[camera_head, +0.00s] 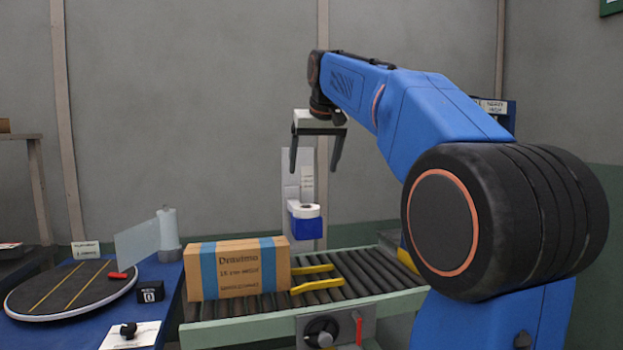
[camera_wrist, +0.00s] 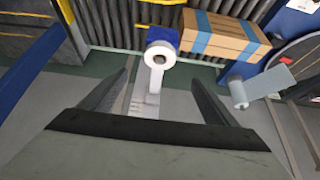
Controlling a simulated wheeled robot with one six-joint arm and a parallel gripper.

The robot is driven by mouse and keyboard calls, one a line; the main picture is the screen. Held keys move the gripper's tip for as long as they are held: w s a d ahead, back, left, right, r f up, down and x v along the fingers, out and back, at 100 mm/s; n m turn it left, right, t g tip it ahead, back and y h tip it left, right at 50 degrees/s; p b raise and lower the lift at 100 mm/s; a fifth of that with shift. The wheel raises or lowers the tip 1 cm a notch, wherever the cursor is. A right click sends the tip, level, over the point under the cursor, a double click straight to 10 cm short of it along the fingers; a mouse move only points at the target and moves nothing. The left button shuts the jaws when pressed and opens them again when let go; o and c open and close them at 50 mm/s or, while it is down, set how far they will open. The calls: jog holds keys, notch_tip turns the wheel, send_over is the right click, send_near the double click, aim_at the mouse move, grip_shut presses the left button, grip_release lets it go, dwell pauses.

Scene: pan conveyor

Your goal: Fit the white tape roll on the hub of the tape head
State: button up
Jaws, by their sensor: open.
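The white tape roll (camera_head: 304,210) lies on a small blue block (camera_head: 306,228) in front of an upright pale panel, behind the conveyor. In the wrist view the roll (camera_wrist: 160,55) shows its round face and central hole. My gripper (camera_head: 314,171) is open and empty, fingers pointing down, above the roll in the head view. In the wrist view the roll shows just beyond the gap between the fingertips (camera_wrist: 160,78). I cannot make out the tape head's hub for certain. A blue structure (camera_head: 510,118) with a white label is partly hidden behind my arm.
A cardboard carton (camera_head: 238,267) with blue bands sits on the roller conveyor (camera_head: 365,272), beside yellow bars (camera_head: 318,278). At left, a blue table holds a round turntable (camera_head: 70,290) and an upright film roll (camera_head: 168,230) with a clear sheet. A control box (camera_head: 335,328) is at the front.

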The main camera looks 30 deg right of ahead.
jog(key=shift+v, duration=1.05)
jog(key=s+a+f+n, duration=0.1)
jog(key=s+a+f, duration=0.4)
jog(key=s+f, duration=0.5)
jog(key=s+a+f+n+y, duration=0.1)
jog(key=s+a+f, duration=0.4)
jog(key=s+f, duration=0.6)
jog(key=s+a+f+n+g, duration=0.1)
jog(key=s+a+f, duration=0.5)
jog(key=f, duration=1.4)
jog(key=s, duration=0.4)
jog(key=shift+s+f+y, duration=0.2)
jog(key=shift+f+y, duration=0.1)
jog(key=shift+f, duration=0.05)
